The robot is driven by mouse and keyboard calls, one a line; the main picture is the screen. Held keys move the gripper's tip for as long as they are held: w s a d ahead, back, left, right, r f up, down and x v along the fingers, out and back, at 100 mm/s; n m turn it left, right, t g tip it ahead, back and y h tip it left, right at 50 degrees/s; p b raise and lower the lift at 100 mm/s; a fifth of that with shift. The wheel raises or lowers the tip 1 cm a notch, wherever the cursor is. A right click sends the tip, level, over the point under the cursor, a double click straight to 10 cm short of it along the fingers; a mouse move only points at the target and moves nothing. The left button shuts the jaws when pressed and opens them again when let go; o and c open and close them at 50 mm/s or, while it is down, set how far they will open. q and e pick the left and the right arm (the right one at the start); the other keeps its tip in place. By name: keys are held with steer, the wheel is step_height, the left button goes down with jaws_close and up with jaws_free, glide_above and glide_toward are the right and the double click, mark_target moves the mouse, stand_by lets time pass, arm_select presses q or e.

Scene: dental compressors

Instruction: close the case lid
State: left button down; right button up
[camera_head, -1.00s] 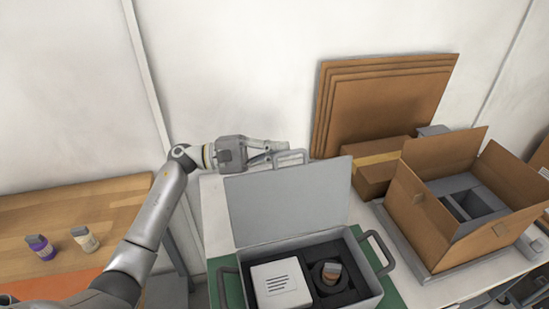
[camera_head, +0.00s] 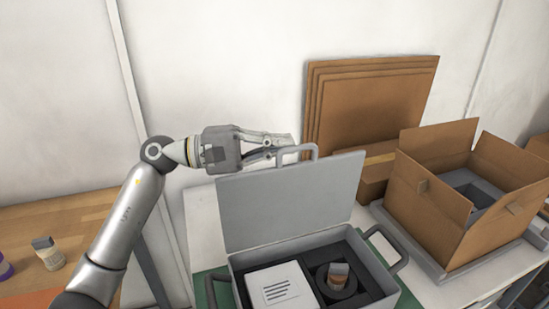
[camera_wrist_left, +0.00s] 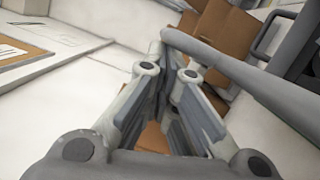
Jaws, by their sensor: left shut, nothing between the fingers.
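A grey case (camera_head: 318,243) stands open on the table, with its lid (camera_head: 291,203) raised nearly upright at the back. The case holds a white box (camera_head: 280,286) and a dark round part with a brown and grey top (camera_head: 337,274) in black foam. A handle (camera_head: 315,148) stands on the lid's top edge. My left gripper (camera_head: 288,146) is shut and empty, behind the lid's top edge and close to the handle. In the left wrist view the shut fingers (camera_wrist_left: 173,85) lie beside a grey bar; I cannot tell whether they touch it. My right gripper is not in view.
An open cardboard box (camera_head: 425,205) with grey inserts stands to the right of the case. Flat cardboard sheets (camera_head: 375,105) lean on the wall behind. A wooden bench (camera_head: 75,215) with small bottles (camera_head: 48,254) is at left.

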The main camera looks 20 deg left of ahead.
arm_select(q)
steer(key=shift+s+d+b, duration=0.4)
steer(key=shift+s+d, duration=0.25)
steer(key=shift+s, duration=0.2)
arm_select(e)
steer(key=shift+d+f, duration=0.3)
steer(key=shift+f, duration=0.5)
arm_select(q)
steer(key=shift+r, duration=0.1)
